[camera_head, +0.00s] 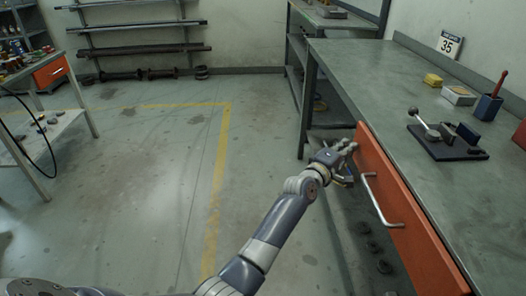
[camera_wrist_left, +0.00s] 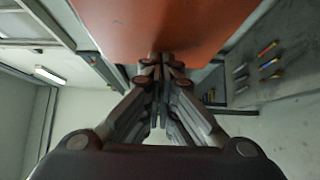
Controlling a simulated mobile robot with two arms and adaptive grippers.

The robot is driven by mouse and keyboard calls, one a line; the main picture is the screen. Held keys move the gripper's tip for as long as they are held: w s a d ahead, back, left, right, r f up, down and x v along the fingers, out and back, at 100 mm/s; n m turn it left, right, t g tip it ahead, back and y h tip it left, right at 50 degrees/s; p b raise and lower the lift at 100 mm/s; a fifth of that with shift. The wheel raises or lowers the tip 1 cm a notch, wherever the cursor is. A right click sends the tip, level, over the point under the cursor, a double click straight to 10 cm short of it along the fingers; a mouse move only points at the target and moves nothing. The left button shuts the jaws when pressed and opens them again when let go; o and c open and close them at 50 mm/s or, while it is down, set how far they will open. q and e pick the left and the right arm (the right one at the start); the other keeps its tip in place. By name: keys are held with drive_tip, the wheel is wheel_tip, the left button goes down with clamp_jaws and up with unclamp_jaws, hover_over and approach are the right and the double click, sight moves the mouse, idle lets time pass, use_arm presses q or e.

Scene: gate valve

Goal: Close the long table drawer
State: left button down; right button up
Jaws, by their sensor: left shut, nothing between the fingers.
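The long table drawer has an orange front (camera_head: 405,215) with a silver bar handle (camera_head: 380,205). It sits under the green-topped table on the right of the head view; how far it stands out is hard to tell. My left gripper (camera_head: 348,150) is at the far end of the front, beyond the handle and off it. In the left wrist view its fingers (camera_wrist_left: 158,62) are shut and empty, with tips at the edge of the orange front (camera_wrist_left: 165,25). I cannot tell whether they touch. My right gripper is not in view.
On the tabletop (camera_head: 370,80) are a lever clamp on a dark plate (camera_head: 447,142), a yellow block (camera_head: 433,80), a white box (camera_head: 459,95) and a blue cup (camera_head: 488,107). Another bench (camera_head: 40,130) stands at left. The floor between (camera_head: 150,190) is mostly clear.

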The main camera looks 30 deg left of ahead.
use_arm(q)
drive_tip(key=shift+w+d, duration=0.35)
drive_tip(key=shift+d, duration=0.3)
drive_tip(key=shift+d+r, duration=0.1)
drive_tip(key=shift+s, duration=0.15)
